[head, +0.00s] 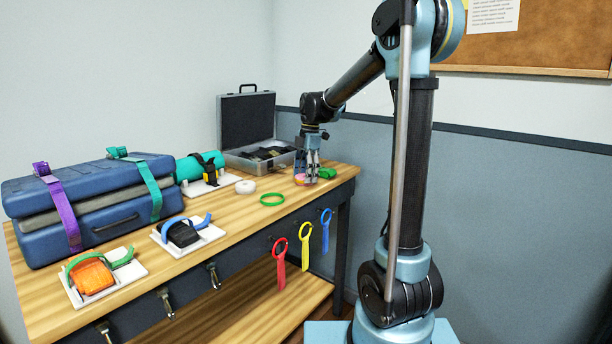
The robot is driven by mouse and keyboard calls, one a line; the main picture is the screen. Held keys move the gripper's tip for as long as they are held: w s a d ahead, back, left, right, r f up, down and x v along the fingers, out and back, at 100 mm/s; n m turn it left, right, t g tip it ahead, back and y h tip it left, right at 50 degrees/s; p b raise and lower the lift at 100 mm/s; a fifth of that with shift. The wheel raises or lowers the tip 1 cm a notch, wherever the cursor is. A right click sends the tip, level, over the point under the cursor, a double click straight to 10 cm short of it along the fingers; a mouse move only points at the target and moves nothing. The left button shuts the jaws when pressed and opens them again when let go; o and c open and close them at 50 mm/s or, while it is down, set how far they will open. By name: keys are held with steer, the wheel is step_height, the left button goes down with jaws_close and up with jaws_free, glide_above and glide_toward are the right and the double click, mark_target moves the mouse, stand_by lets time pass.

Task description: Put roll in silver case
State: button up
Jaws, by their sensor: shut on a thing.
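The silver case (240,162) stands open at the back of the workbench, its dark-lined lid raised against the wall and dark items inside. My gripper (312,180) points down at the bench's right end, just right of and in front of the case. It is shut on a small pink and orange roll (300,179), which the fingers partly hide. The roll is at or close to the bench top; I cannot tell whether it touches.
A green roll (326,173) lies right beside my gripper. A white roll (246,187) and a green ring (272,199) lie to the left on the wooden bench (225,220). Blue strapped cases (100,215) fill the left.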

steer(key=o, duration=0.7)
step_height(320, 180, up, 12)
steer(key=d, duration=0.1)
steer(key=shift+w+d, duration=0.25)
